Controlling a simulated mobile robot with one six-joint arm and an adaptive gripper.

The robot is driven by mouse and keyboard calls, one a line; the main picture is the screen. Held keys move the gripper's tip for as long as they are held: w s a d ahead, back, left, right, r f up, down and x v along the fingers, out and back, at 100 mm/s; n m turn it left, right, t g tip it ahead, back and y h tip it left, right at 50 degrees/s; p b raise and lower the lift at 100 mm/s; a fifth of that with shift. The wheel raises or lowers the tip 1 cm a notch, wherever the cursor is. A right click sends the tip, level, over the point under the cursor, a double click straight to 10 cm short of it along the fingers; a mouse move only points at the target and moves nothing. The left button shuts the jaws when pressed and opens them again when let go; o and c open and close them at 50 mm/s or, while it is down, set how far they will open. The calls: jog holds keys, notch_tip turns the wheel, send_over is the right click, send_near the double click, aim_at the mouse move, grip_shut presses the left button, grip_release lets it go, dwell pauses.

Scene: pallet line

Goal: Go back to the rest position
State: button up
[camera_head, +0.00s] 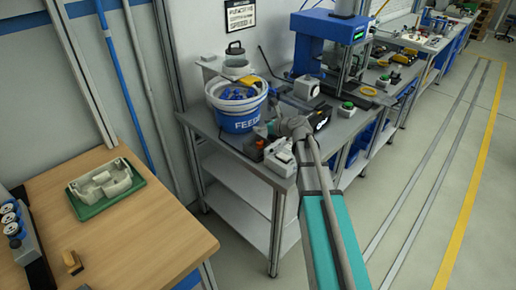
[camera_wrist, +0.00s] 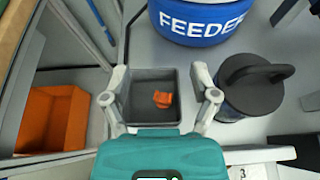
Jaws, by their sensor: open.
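My gripper (camera_head: 272,128) is at the end of my outstretched arm, over the metal bench beside the white and blue FEEDER bucket. In the wrist view my gripper (camera_wrist: 160,84) has its two fingers spread wide, with nothing between the tips. A grey square bin (camera_wrist: 140,116) lies below and between the fingers. A small orange piece (camera_wrist: 162,99) rests inside this bin, apart from the fingers. The gap between the fingertips and the bin is hard to judge.
The FEEDER bucket (camera_head: 238,121) holds blue parts. A dark round container with a handle (camera_wrist: 252,90) stands right of the fingers. An orange bin (camera_wrist: 50,120) is at the left. A blue press (camera_head: 325,45) stands behind. A wooden table (camera_head: 130,225) is left; floor at right is clear.

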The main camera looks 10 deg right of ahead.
jog(key=shift+s, duration=0.1)
jog(key=s+a+n+g, duration=0.1)
jog(key=s+n, duration=0.1)
jog(key=s+a+f+n+g+p, duration=0.1)
jog(key=s+n, duration=0.1)
jog(key=n, duration=0.1)
jog(key=s+f+n+g, duration=0.1)
jog(key=s+n, duration=0.1)
jog(key=shift+s+a+f+p, duration=0.15)
jog(key=shift+a+p, duration=0.15)
jog(key=shift+a, duration=0.1)
jog(key=s+d+f+n+g+h+p, duration=0.1)
jog(key=s+n+g+h, duration=0.3)
jog(key=s+n, duration=0.7)
jog(key=s+d+f+n+g+h+p, duration=0.2)
jog(key=s+n+g+h+p, duration=0.1)
jog(key=s+n, duration=0.7)
jog(key=shift+s+f+n+g+h, duration=0.15)
jog(key=shift+s+n+g+h, duration=0.25)
jog(key=shift+s, duration=0.2)
jog(key=shift+c, duration=0.3)
